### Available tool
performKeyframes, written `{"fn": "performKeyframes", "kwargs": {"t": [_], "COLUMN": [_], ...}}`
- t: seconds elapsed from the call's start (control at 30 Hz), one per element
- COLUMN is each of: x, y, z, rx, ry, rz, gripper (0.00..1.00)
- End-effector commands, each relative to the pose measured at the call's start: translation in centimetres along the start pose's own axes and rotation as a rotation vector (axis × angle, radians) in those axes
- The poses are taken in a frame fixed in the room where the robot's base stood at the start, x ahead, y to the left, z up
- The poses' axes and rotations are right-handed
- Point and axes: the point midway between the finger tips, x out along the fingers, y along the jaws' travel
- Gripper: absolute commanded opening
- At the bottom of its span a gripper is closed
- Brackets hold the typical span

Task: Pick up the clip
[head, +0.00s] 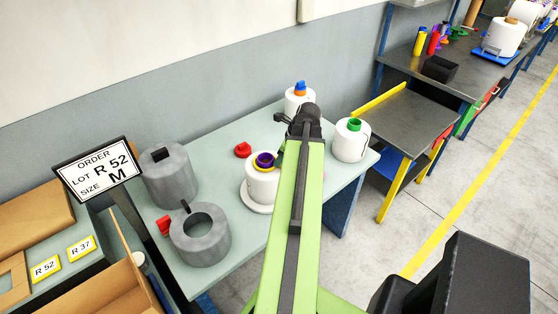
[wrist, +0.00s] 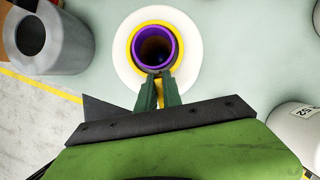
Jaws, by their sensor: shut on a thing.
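The clip looks like the yellow ring (wrist: 137,32) around the purple tube (wrist: 146,33) of a white bobbin (wrist: 122,65) in the wrist view. A yellow tab runs from the ring toward my gripper (wrist: 159,80). My gripper's two dark green fingers are shut on this yellow tab, at the near edge of the bobbin's tube. In the head view the same bobbin (head: 262,187) stands upright on the table, with yellow and purple at its top. My arm hides the fingertips there. I cannot tell whether the clip has lifted off the tube.
Grey cylinders (head: 170,178) stand at the table's left, with red pieces beside or on them. A red piece (head: 243,150) lies behind the bobbin. Other white bobbins stand at the back and right (head: 350,146). An order sign (head: 98,170) stands at the left.

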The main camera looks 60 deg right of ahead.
Motion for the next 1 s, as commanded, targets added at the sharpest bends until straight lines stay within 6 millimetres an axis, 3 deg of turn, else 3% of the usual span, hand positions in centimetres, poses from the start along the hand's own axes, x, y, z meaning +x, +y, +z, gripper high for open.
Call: {"fn": "performKeyframes", "kwargs": {"t": [0.27,0.7,1.0], "x": [-4.2,-12.5,-13.8], "y": [0.0,-4.8,-5.6], "z": [1.7,-4.1,-5.5], "rx": [0.0,0.003,0.001], "ry": [0.0,0.0,0.0], "rz": [0.0,-0.001,0.0], "gripper": [0.0,0.0,0.0]}}
